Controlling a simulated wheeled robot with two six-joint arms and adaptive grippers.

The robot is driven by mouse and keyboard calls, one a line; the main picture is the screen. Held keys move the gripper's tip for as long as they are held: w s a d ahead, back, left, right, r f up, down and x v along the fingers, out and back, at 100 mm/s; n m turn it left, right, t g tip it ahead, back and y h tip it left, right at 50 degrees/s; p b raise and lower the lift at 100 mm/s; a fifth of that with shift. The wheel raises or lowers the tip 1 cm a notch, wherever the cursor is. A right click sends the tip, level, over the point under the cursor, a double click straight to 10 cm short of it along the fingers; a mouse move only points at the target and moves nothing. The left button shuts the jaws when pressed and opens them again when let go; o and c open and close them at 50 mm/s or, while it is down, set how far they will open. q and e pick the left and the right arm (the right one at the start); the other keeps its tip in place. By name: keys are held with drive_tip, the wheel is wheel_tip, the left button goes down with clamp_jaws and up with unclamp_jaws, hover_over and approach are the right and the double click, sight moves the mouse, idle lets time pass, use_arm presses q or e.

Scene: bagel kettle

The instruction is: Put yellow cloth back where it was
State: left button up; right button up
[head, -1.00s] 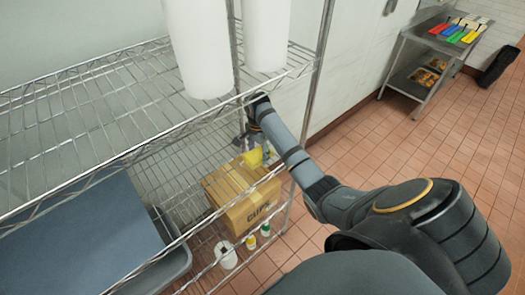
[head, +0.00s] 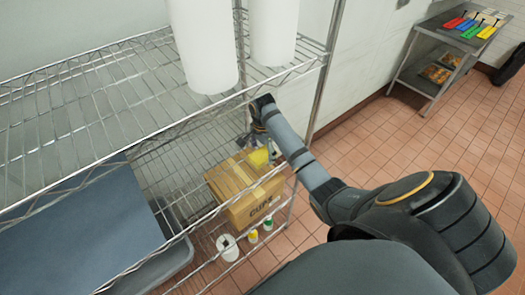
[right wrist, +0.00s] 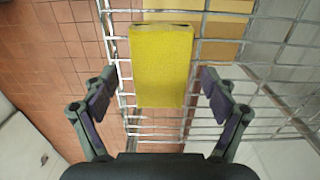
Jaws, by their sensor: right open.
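The yellow cloth (head: 259,157) is a flat folded rectangle at the wire rack's middle level, above the cardboard box in the head view. In the right wrist view the cloth (right wrist: 161,65) lies over the wire grid, between my right fingers in the picture, with a gap on each side. My right gripper (right wrist: 158,88) is open and empty. In the head view it reaches down beside the cloth, partly hidden by the upper shelf's edge. My left gripper is not in view.
The wire rack (head: 90,95) holds white cylinders (head: 203,45) on its upper shelf. Below are a cardboard box (head: 240,190), small bottles (head: 253,237), a white roll (head: 228,247) and a blue-grey bin (head: 85,225). A metal table (head: 425,75) stands far right. The tiled floor between is clear.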

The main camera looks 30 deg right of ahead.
sight(262, 154)
wheel_tip(262, 154, up, 3)
drive_tip(key=shift+a+r+b, duration=0.1)
drive_tip(key=shift+r+b, duration=0.05)
drive_tip(key=shift+b, duration=0.4)
wheel_tip(262, 154, up, 3)
drive_tip(key=shift+r+p, duration=0.2)
drive_tip(key=shift+p, duration=0.45)
